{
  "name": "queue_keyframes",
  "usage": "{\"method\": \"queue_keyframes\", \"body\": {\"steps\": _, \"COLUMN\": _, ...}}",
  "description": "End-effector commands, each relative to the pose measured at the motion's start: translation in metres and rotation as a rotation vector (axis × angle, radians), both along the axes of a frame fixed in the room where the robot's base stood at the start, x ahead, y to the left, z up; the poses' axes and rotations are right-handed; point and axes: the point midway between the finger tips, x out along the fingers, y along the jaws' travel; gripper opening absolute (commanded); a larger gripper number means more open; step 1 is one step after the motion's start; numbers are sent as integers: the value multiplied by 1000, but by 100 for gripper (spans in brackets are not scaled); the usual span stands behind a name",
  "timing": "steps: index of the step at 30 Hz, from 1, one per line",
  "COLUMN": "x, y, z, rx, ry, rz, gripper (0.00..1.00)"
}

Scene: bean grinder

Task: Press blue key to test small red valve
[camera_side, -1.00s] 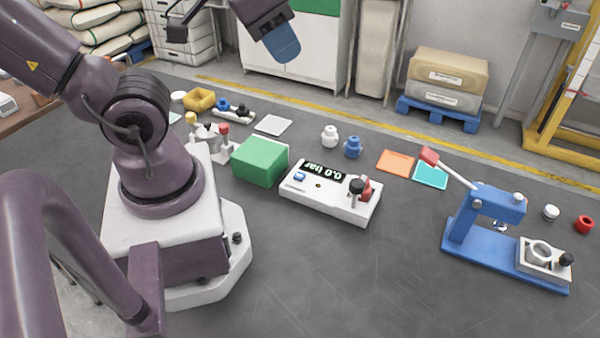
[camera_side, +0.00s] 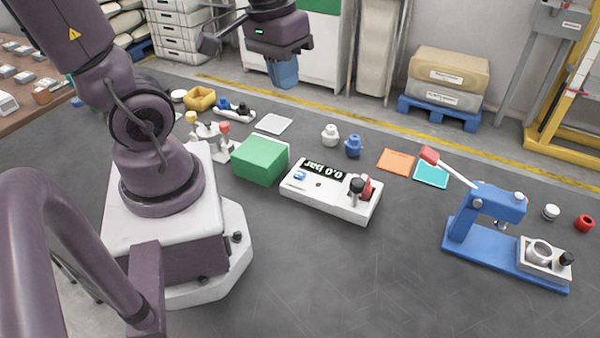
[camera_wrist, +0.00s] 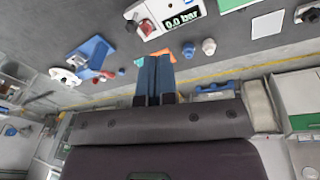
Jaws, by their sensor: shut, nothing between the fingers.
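The white test box (camera_side: 318,205) sits on the dark work surface in the side view, with its display (camera_side: 323,170) reading 0.0 bar. The blue key (camera_side: 300,175) is at the box's left end. The small red valve (camera_side: 367,189) is at the right end, beside a black knob (camera_side: 355,187); how it is seated is hard to tell. In the wrist view the red valve (camera_wrist: 146,27) and the display (camera_wrist: 183,19) show near the top edge. My gripper (camera_side: 284,84) has blue fingers, shut and empty, high above and apart from the box; they also show in the wrist view (camera_wrist: 155,62).
A green block (camera_side: 260,163) stands left of the box. White (camera_side: 330,136) and blue (camera_side: 353,146) valves stand behind it. Orange (camera_side: 395,161) and turquoise (camera_side: 431,173) pads and a blue lever press (camera_side: 485,215) are to the right. The surface in front is clear.

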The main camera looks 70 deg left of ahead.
Motion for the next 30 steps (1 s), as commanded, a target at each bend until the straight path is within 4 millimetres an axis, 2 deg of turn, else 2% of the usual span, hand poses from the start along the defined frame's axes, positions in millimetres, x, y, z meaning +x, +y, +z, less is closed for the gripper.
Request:
{"method": "queue_keyframes", "body": {"steps": 3, "x": 2, "y": 13, "z": -28, "rx": -134, "ry": 118, "rz": 241, "gripper": 0}}
{"method": "queue_keyframes", "body": {"steps": 11, "x": 6, "y": 33, "z": -82, "rx": -436, "ry": 351, "rz": 870, "gripper": 0}}
{"method": "queue_keyframes", "body": {"steps": 19, "x": 19, "y": 52, "z": -135, "rx": -757, "ry": 642, "rz": 1668, "gripper": 0}}
{"method": "queue_keyframes", "body": {"steps": 21, "x": 28, "y": 55, "z": -141, "rx": -822, "ry": 707, "rz": 1852, "gripper": 0}}
{"method": "queue_keyframes", "body": {"steps": 24, "x": 41, "y": 57, "z": -138, "rx": -880, "ry": 746, "rz": 2014, "gripper": 0}}
{"method": "queue_keyframes", "body": {"steps": 30, "x": 45, "y": 57, "z": -135, "rx": -903, "ry": 802, "rz": 2143, "gripper": 0}}
